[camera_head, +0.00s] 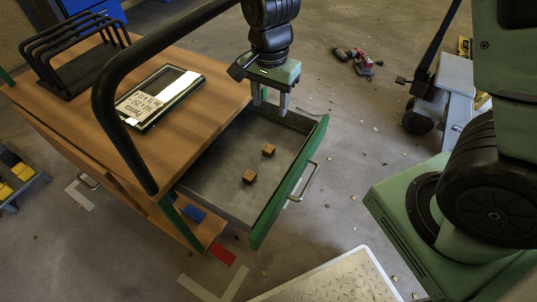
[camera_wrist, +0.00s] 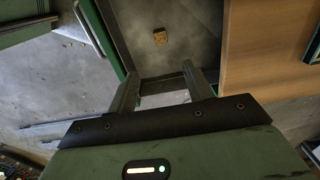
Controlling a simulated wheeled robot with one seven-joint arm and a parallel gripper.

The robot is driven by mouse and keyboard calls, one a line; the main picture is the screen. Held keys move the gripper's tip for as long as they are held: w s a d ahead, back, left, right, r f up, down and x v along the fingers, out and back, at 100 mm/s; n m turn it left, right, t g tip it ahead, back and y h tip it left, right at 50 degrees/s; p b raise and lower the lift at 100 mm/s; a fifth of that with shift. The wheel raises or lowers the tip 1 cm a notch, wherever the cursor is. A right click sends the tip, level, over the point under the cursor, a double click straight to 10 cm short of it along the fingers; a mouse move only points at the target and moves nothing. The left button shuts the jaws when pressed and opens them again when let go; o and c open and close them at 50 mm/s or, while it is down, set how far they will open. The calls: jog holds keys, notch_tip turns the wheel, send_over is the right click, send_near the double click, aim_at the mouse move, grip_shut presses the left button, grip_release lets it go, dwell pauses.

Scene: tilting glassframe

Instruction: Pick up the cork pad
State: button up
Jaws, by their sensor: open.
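Two small brown cork-coloured blocks lie apart on the grey floor of the open drawer (camera_head: 215,185). One block (camera_head: 249,176) is nearer the front of the picture and the other block (camera_head: 268,150) is behind it, slightly right. I cannot tell which is the cork pad. My gripper (camera_head: 270,108) hangs pointing down over the far part of the drawer, its fingers apart and empty. In the wrist view, one brown block (camera_wrist: 160,37) shows beyond the open fingertips (camera_wrist: 160,70), not touching them. The second block does not show there.
The wooden tabletop (camera_head: 100,130) lies left of the drawer, with a framed glass panel (camera_head: 160,97) and a black rack (camera_head: 75,55). A black handrail (camera_head: 125,125) arches in front. The drawer has a green front (camera_head: 290,185) with a metal handle (camera_head: 304,181). Red tools (camera_head: 360,60) lie on the floor.

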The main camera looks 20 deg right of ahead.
jog(key=b, duration=0.3)
send_over(270, 147)
jog(key=f, duration=1)
jog(key=shift+s+a+f, duration=0.1)
jog(key=shift+s+f, duration=0.05)
jog(key=shift+s, duration=0.05)
jog(key=shift+w+f+b, duration=0.15)
jog(key=shift+f+b, duration=0.15)
jog(key=shift+f, duration=1.05)
jog(key=shift+w+f+b, duration=0.1)
jog(key=shift+f+b, duration=0.2)
jog(key=shift+f, duration=1)
jog(key=shift+c, duration=0.3)
jog(key=c, duration=1)
jog(key=shift+c, duration=0.2)
